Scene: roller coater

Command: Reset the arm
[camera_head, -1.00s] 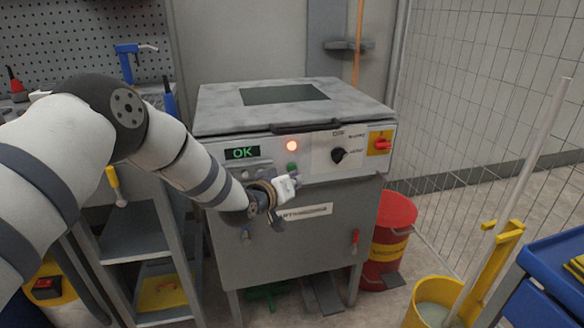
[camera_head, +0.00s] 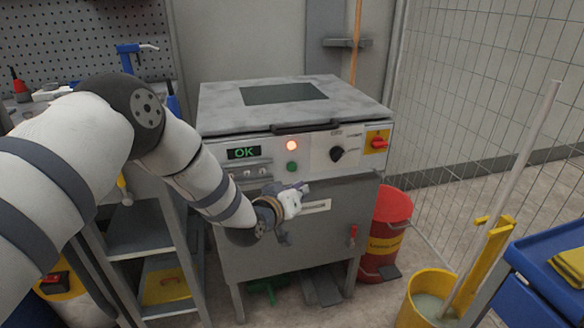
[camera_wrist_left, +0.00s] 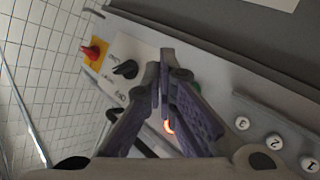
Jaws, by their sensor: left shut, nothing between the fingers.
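My left arm comes in from the left in the head view. Its gripper (camera_head: 301,188) is in front of the roller coater's (camera_head: 285,235) front face, a little below the control panel. In the left wrist view the gripper (camera_wrist_left: 166,72) is shut and empty, its fingers close together before the panel. The panel carries a green OK display (camera_head: 243,153), a lit orange lamp (camera_head: 292,145), a green button (camera_head: 292,167), a black knob (camera_head: 337,153) and a red switch on a yellow plate (camera_head: 378,142). The lamp's glow is partly hidden by the fingers in the wrist view. My right gripper is not in view.
A metal shelf rack (camera_head: 143,240) stands left of the machine. A red bin (camera_head: 385,235) stands at its right. A yellow mop bucket (camera_head: 430,295) and a blue cart (camera_head: 550,265) are at the front right. A wire mesh fence (camera_head: 480,90) runs behind them.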

